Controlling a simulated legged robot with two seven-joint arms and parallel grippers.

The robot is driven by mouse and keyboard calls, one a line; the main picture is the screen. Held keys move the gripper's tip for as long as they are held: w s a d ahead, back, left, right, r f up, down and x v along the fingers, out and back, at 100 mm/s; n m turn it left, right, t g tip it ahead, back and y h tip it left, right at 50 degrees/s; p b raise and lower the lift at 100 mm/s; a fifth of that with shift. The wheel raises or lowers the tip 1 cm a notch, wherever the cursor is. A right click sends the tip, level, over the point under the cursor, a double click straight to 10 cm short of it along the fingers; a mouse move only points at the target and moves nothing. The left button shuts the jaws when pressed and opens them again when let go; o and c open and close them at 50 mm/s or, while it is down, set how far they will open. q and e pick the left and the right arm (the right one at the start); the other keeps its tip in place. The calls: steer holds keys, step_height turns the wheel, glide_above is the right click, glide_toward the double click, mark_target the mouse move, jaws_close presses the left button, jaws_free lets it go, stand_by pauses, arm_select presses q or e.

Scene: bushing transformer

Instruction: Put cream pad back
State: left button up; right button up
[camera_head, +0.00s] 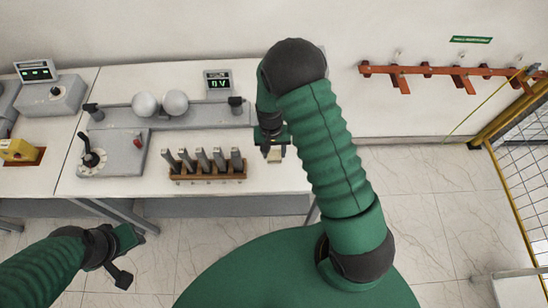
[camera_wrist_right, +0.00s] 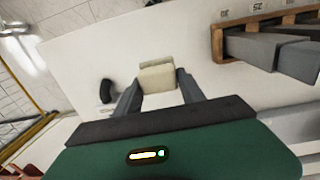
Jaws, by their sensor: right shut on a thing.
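The cream pad (camera_wrist_right: 157,77) is a small pale block between the two grey fingers in the right wrist view. My right gripper (camera_wrist_right: 158,88) is shut on it. In the head view my right gripper (camera_head: 272,152) is over the right end of the white table, and a pale patch of the pad (camera_head: 275,155) shows at its tip. I cannot tell whether the pad touches the table top. My left gripper (camera_head: 128,256) hangs over the floor at the lower left, in front of the table; its finger opening is unclear.
A wooden rack (camera_head: 208,174) with several grey pieces stands left of my right gripper; it also shows in the wrist view (camera_wrist_right: 217,42). Behind it are a grey apparatus with two white spheres (camera_head: 160,104) and a display (camera_head: 218,83). A dark object (camera_wrist_right: 105,91) lies left of the pad.

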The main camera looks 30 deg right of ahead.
mark_target(273, 160)
step_height(273, 160, down, 6)
steer(key=shift+w+r+p, duration=0.1)
steer(key=shift+r+p, duration=0.1)
steer(key=shift+p, duration=0.55)
steer(key=shift+f, duration=0.25)
steer(key=shift+d, duration=0.15)
steer(key=shift+f, duration=0.15)
steer(key=o, duration=1.5)
steer(key=shift+c, duration=0.2)
steer(key=shift+a, duration=0.2)
